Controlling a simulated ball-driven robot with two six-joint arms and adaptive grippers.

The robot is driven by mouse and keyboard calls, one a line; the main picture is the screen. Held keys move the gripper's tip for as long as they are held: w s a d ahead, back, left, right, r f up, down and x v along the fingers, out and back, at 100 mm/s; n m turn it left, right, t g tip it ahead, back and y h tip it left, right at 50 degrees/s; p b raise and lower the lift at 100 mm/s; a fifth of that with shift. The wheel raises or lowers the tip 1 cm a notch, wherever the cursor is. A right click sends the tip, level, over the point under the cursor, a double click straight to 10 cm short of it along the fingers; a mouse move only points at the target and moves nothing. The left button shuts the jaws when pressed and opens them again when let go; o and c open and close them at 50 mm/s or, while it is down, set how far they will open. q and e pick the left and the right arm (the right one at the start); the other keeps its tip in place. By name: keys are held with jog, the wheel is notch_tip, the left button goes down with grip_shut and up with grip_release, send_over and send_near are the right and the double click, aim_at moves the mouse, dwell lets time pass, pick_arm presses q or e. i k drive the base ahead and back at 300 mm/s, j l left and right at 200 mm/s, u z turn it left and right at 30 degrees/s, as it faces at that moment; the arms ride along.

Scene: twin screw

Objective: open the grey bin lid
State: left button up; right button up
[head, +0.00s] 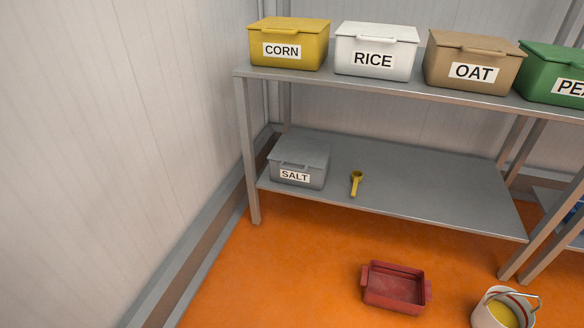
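The grey bin (306,183) stands at the left end of the lower shelf and carries a white label reading SALT. Its grey lid (300,152) is shut on top, with a handle along the front edge. Neither of my grippers shows in the head view.
A yellow scoop (356,184) lies on the lower shelf (430,187) right of the bin. Corn (290,43), rice (376,50), oat (473,61) and green (553,75) bins stand above. A red tray (395,289) and a white bucket (503,309) stand on the orange floor.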

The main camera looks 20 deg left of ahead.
aim_at(305, 152)
jog(key=i+j+u, duration=0.15)
jog(key=i, duration=0.25)
jog(key=i+j+u, duration=0.1)
jog(key=i, duration=0.35)
